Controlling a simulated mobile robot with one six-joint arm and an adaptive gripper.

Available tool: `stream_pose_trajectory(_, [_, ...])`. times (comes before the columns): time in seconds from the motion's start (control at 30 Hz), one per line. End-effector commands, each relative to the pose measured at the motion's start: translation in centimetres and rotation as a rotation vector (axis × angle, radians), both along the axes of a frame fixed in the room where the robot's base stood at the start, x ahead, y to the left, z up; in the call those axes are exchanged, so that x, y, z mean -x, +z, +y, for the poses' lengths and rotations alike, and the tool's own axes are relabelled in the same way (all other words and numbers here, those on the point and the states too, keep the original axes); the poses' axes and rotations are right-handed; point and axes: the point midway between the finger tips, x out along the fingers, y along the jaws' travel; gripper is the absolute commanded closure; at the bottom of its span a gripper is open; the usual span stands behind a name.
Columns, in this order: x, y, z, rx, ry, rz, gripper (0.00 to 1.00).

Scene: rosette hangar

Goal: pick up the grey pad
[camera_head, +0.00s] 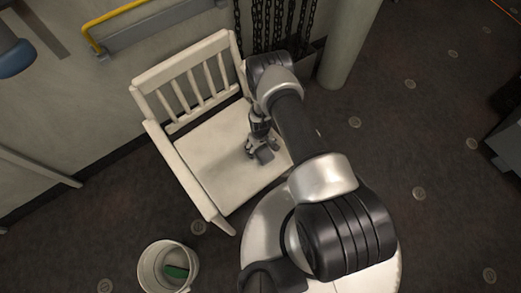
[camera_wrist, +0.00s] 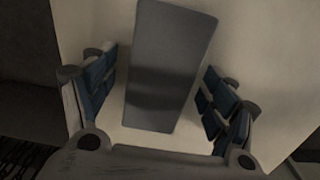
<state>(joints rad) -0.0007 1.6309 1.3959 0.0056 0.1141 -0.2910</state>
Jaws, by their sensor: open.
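The grey pad (camera_wrist: 168,65) is a flat rectangular block lying on the white seat of a chair. In the wrist view it runs from the top edge down between my fingers, slightly tilted. My gripper (camera_wrist: 165,100) is open, one blue-padded finger on each side of the pad, with gaps between them. In the head view my gripper (camera_head: 260,148) is low over the right part of the chair seat (camera_head: 215,165). The pad (camera_head: 265,155) shows there as a small grey shape at the fingertips, partly hidden by the gripper.
The white chair has a slatted back (camera_head: 195,85) and an armrest (camera_head: 180,170) on the left. Chains (camera_head: 275,25) hang behind the chair, beside a pale column (camera_head: 348,45).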

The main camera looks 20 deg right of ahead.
Motion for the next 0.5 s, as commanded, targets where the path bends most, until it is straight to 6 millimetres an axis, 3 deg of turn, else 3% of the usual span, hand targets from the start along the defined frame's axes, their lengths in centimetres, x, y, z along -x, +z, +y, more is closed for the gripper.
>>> stream_pose_trajectory(0.5, [0.00, 0.10, 0.01, 0.000, 0.000, 0.000, 0.52])
